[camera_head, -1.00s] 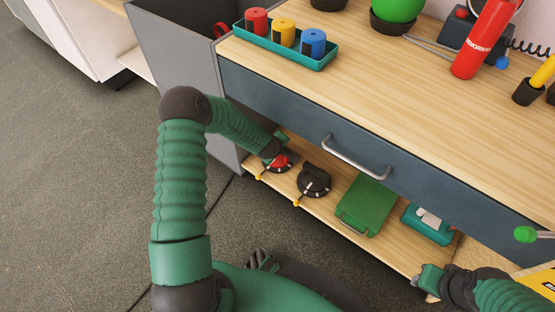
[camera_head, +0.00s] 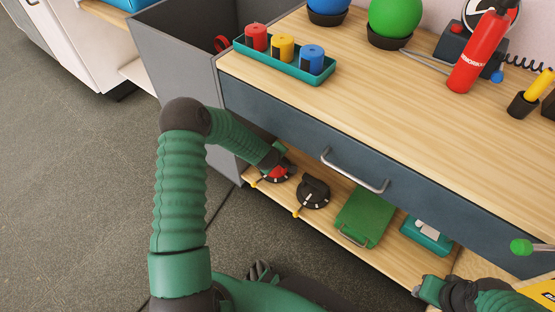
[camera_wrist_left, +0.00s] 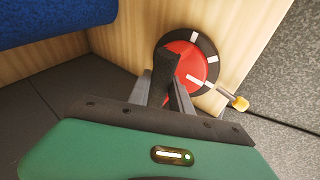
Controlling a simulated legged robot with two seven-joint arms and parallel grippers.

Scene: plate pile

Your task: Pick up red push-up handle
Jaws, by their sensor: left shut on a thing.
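The red push-up handle (camera_head: 278,174) is on the low wooden shelf under the drawer, at its left end. It has a round red base with a black rim, white marks, a black grip and a yellow-tipped lever. In the left wrist view, the red base (camera_wrist_left: 198,68) is partly covered by the grip. My left gripper (camera_head: 272,160) reaches in under the drawer. Its fingers (camera_wrist_left: 165,90) are shut around the black grip, with the base beyond. I cannot tell whether the base is clear of the shelf. My right gripper (camera_head: 424,288) is at the lower right, apart from it; its jaws are unclear.
A similar black device (camera_head: 313,191) stands just right of the red handle, then a green case (camera_head: 364,216) and a teal box (camera_head: 427,236). The drawer front (camera_head: 300,128) hangs above the shelf. A grey cabinet side (camera_head: 185,70) is at left.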

